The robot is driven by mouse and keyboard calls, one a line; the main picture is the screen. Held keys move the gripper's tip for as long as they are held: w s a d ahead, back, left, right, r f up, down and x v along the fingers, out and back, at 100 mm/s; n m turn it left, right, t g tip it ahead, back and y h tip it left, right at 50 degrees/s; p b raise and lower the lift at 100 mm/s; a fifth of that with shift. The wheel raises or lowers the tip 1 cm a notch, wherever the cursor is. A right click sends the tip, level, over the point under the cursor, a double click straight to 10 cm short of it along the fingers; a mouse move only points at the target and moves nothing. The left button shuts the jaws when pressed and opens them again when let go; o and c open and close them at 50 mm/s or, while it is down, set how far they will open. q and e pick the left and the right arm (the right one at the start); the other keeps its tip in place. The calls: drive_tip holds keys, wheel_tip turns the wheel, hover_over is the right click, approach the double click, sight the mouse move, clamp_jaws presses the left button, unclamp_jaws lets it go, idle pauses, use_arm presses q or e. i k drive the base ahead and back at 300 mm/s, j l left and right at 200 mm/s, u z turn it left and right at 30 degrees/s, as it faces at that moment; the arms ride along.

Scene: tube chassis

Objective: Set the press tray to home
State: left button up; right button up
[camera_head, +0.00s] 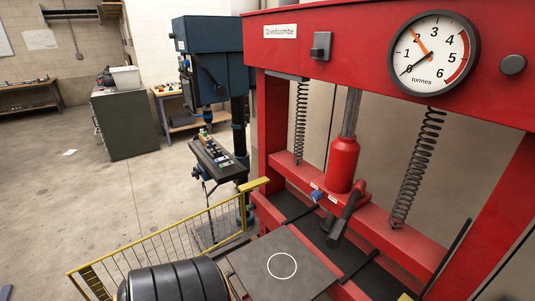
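The red press (390,70) fills the right side of the view. A flat dark grey plate with a white ring (255,262), which looks like the press tray, sits at the bottom centre, in front of the press frame. Dark rails (358,265) run beside it towards the press. The red ram cylinder (343,163) hangs above the press bed, right of and behind the plate. Neither of my grippers is in view.
A yellow railing (160,252) stands left of the plate. A blue drill press (205,60), a grey cabinet (125,125) and benches stand behind. The dial gauge (433,52) on the press has an orange and a dark hand. The concrete floor at left is mostly clear.

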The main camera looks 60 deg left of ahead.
sight(276, 266)
drive_tip(key=u, duration=2.1)
